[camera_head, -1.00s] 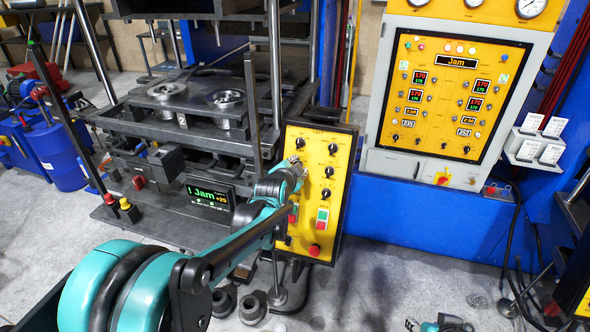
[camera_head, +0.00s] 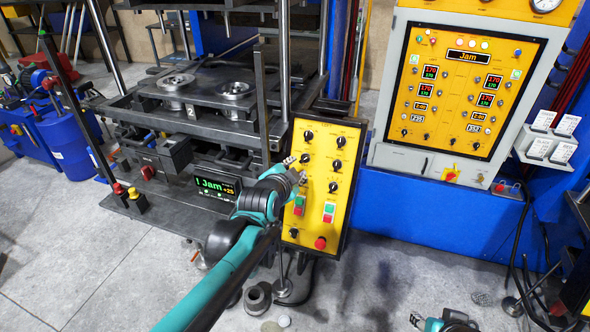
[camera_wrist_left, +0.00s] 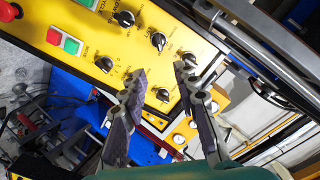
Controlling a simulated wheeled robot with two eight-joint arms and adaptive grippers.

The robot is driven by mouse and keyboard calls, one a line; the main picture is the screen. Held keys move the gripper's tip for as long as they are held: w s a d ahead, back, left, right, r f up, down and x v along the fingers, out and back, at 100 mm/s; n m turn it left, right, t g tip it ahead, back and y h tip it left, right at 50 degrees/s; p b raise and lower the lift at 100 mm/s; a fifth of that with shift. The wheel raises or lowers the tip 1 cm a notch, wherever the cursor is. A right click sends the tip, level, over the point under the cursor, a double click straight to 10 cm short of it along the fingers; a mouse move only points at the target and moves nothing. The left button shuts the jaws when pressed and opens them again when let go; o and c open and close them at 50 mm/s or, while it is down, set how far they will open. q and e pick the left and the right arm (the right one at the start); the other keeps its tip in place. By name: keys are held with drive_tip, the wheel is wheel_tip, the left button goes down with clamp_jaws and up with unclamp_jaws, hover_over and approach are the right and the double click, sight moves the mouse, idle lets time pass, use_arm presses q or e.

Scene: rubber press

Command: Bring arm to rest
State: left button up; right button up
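My left arm reaches in from the bottom to the yellow control panel (camera_head: 322,205) with black knobs and red and green buttons. My left gripper (camera_head: 297,168) is at the panel's left edge, near the upper-left knobs. In the left wrist view its two fingers (camera_wrist_left: 160,74) are spread apart with nothing between them, over the yellow panel (camera_wrist_left: 100,30) and its knobs. Whether the fingertips touch the panel I cannot tell. My right gripper (camera_head: 416,320) shows only partly at the bottom edge, and its finger state is unclear.
The press (camera_head: 200,95) with two round metal moulds stands behind and left. A screen (camera_head: 217,187) on it reads "Jam". A larger control cabinet (camera_head: 459,90) stands at the right. Grey round parts (camera_head: 258,298) lie on the floor. Open floor (camera_head: 375,270) lies right of the panel.

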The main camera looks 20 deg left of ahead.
use_arm(q)
drive_tip(key=s+d+f+n+g+b, duration=0.2)
drive_tip(key=s+f+n+g+b, duration=0.4)
drive_tip(key=s+f+b, duration=0.8)
drive_tip(key=s+f+n, duration=0.3)
drive_tip(key=s+f, duration=0.8)
drive_tip(key=f, duration=0.1)
drive_tip(key=shift+s+f+g, duration=0.25)
drive_tip(key=shift+f+g, duration=0.05)
drive_tip(key=shift+f, duration=0.05)
